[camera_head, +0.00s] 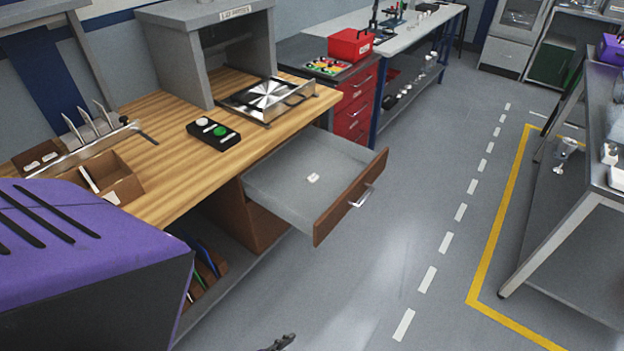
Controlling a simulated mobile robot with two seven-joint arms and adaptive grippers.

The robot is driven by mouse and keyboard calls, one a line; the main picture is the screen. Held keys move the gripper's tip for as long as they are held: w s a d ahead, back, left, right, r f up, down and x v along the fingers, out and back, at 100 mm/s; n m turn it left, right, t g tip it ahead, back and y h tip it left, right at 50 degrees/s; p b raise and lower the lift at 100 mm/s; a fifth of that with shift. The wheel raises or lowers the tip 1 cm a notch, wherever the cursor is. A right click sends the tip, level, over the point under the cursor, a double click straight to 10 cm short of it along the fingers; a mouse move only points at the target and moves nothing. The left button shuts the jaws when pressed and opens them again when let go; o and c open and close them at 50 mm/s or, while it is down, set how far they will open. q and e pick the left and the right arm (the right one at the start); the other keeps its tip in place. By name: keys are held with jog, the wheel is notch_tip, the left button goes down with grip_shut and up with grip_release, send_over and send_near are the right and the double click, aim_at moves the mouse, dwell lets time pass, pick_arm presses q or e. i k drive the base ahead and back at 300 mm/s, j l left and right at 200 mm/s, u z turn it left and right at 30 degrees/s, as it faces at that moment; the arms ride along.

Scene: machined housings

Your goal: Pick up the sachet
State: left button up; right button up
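A small white sachet (313,178) lies on the grey floor of the open drawer (270,183), near its middle. The drawer is pulled out from under the wooden-topped bench, and its brown front with a metal handle (361,196) faces the aisle. A small dark tip at the bottom edge looks like part of my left gripper (281,343). It is well below the drawer and apart from the sachet. Most of it is cut off, so its opening cannot be told. My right gripper is not in view.
The wooden bench (175,175) holds a grey hood, a metal plate unit (267,97), a black button box (213,134) and brown bins (110,178). A red cabinet (355,105) stands beyond the drawer. The floor right of the drawer is clear up to a grey table (600,130).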

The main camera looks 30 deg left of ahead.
aim_at(313, 177)
jog(key=i+j, duration=0.15)
jog(key=j, duration=0.15)
jog(key=i+j, duration=0.15)
jog(key=j, duration=0.2)
jog(key=i+j, duration=0.15)
jog(key=j, duration=0.15)
jog(key=i+j, duration=0.2)
jog(key=j, duration=0.15)
jog(key=i+j, duration=0.15)
jog(key=j, duration=0.15)
jog(key=i+j+z, duration=0.1)
jog(key=i+j, duration=0.45)
